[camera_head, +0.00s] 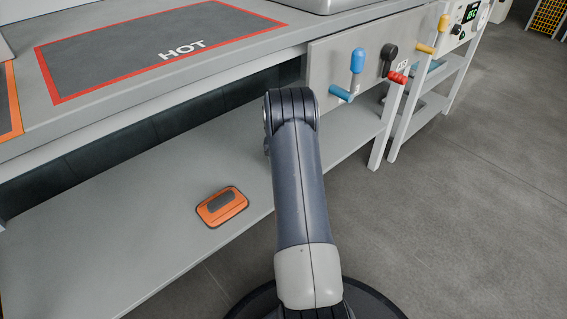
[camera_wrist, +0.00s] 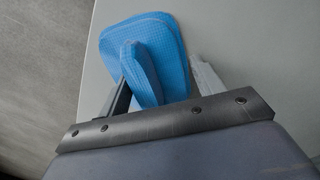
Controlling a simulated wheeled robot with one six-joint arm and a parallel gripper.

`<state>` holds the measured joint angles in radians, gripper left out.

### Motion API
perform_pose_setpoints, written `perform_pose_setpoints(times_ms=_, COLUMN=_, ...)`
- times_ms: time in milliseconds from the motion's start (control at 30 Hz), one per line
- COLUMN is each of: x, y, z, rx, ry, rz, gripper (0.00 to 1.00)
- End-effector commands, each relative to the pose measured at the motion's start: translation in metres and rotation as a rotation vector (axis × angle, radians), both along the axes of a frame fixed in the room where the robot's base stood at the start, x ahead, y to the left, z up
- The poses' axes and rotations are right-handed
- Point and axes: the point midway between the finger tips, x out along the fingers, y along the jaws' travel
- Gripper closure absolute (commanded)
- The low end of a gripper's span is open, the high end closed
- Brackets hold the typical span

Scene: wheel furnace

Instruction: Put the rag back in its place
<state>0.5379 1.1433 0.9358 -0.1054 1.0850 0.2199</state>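The blue textured rag (camera_wrist: 172,42) shows in the wrist view, with a raised blue ridge (camera_wrist: 143,72) standing up from it. It appears to lie on a light grey surface near an edge. My gripper (camera_wrist: 160,85) is around the ridge, with its fingers apart. The ridge is close to the left finger, and there is a gap toward the right finger. Whether the left finger touches it cannot be told. In the head view my arm hides the gripper, and the rag is not visible there.
An orange holder with a grey middle (camera_head: 222,206) lies on the lower grey shelf (camera_head: 130,225). Above is a worktop with a red-framed HOT area (camera_head: 150,50). A panel with blue (camera_head: 357,62), black, red and yellow levers is at the right. Open floor (camera_head: 470,220) lies to the right.

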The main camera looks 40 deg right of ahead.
Motion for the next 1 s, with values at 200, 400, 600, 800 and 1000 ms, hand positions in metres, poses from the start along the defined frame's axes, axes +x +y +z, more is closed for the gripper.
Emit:
perform_pose_setpoints(times_ms=200, x=0.000, y=0.000, z=0.000, rx=0.000, ry=0.000, rz=0.000, gripper=0.19)
perform_pose_setpoints(times_ms=400, x=0.000, y=0.000, z=0.000, rx=0.000, ry=0.000, rz=0.000, gripper=0.19)
perform_pose_setpoints(times_ms=600, x=0.001, y=0.000, z=0.012, rx=-0.001, ry=-0.001, rz=0.000, gripper=0.19)
perform_pose_setpoints(times_ms=800, x=0.003, y=0.003, z=0.045, rx=-0.001, ry=-0.002, rz=0.000, gripper=0.19)
perform_pose_setpoints(times_ms=1000, x=0.005, y=0.005, z=0.074, rx=-0.001, ry=-0.001, rz=0.001, gripper=0.19)
